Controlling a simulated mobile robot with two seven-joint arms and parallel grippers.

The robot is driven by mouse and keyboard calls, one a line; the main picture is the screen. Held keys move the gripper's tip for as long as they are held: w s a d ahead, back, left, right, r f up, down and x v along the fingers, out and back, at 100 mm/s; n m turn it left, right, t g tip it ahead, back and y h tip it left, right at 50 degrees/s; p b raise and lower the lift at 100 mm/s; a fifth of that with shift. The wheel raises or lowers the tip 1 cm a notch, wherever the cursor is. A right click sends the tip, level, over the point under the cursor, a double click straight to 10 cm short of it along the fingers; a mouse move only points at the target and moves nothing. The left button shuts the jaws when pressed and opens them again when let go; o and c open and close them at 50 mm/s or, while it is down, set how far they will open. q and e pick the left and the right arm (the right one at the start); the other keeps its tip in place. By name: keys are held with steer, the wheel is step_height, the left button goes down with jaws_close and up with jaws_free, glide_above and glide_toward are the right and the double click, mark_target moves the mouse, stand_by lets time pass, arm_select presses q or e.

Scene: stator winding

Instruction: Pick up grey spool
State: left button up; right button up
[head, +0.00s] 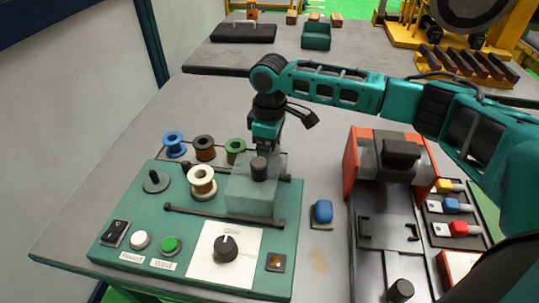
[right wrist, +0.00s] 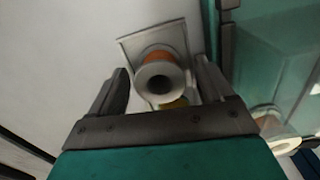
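A grey spool (right wrist: 160,80) with orange winding sits on a pale square plate in the right wrist view. My right gripper (right wrist: 162,88) is open, with one finger on each side of the spool; I cannot tell whether they touch it. In the head view, my right gripper (head: 266,148) points down behind the clear cover, and the grey spool is hidden there. My left gripper is not in view.
Blue (head: 174,145), brown (head: 203,148), green (head: 235,150) and white (head: 201,183) spools stand left of my right gripper. The green control panel (head: 185,222) with its clear cover (head: 250,195) is in front. A red-sided fixture (head: 350,158) stands to the right.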

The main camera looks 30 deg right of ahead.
steer(key=c, duration=0.9)
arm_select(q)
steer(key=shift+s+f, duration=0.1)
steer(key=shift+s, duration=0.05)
arm_select(e)
steer(key=shift+c, duration=0.5)
steer(key=shift+r, duration=0.15)
